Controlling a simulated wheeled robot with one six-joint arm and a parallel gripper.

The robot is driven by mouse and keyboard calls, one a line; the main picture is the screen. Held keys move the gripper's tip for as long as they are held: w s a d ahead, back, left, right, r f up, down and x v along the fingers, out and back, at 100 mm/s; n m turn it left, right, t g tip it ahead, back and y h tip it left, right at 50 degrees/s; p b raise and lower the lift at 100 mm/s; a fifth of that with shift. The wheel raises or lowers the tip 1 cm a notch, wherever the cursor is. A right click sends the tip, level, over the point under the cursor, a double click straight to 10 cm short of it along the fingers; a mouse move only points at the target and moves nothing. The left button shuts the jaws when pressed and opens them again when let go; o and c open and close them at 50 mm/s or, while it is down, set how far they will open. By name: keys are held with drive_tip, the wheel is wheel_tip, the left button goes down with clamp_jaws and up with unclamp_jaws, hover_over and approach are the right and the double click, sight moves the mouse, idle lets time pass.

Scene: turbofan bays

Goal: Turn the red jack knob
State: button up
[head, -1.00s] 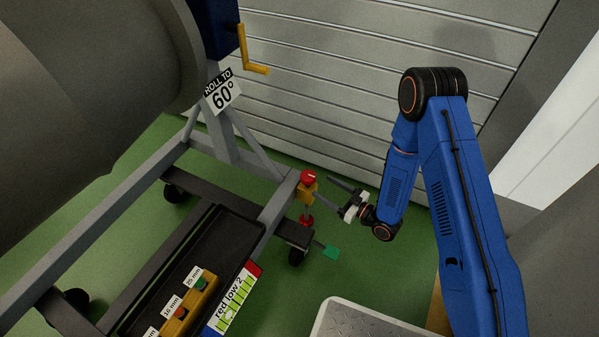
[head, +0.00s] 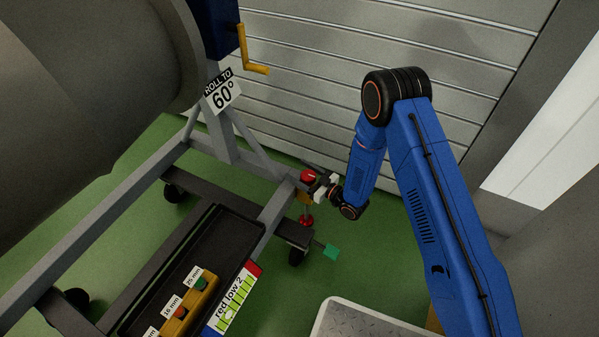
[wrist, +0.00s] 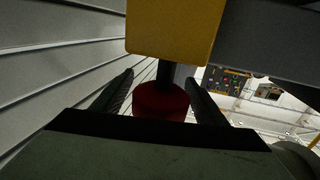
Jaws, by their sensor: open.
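My gripper (head: 318,183) is open at the knob's right side in the head view. In the wrist view, the red knob (wrist: 160,102) lies between the two dark fingers of my gripper (wrist: 160,82), on a dark stem from the yellow block (wrist: 170,30). Whether either finger touches the knob cannot be told.
A lower red part (head: 306,221) and a green tab (head: 331,251) are below the jack. A shutter wall (head: 370,90) stands behind.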

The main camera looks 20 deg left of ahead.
drive_tip(key=c, duration=1)
drive_tip(key=shift+c, duration=0.2)
drive_tip(key=shift+m+t, duration=0.4)
drive_tip(key=shift+t, duration=0.2)
drive_tip(key=m+t+h, duration=0.1)
drive_tip(key=t, duration=0.1)
drive_tip(key=w+m+t+h, duration=0.1)
drive_tip(key=shift+d+m+t, duration=0.2)
drive_tip(key=shift+m+t, duration=0.2)
drive_tip(key=shift+w+d+m+t+h, duration=0.35)
drive_tip(key=shift+d+m+t+h, duration=0.35)
drive_tip(key=shift+m+t+h, duration=1.2)
drive_tip(key=shift+w+d+m+t+h, duration=0.3)
drive_tip(key=shift+d+m+t+h, duration=0.4)
drive_tip(key=shift+m+h, duration=2.2)
drive_tip(key=shift+w+d+m+t+h, duration=0.5)
drive_tip(key=shift+m+t+h, duration=0.8)
drive_tip(key=shift+h, duration=2.2)
drive_tip(key=shift+s+d, duration=0.15)
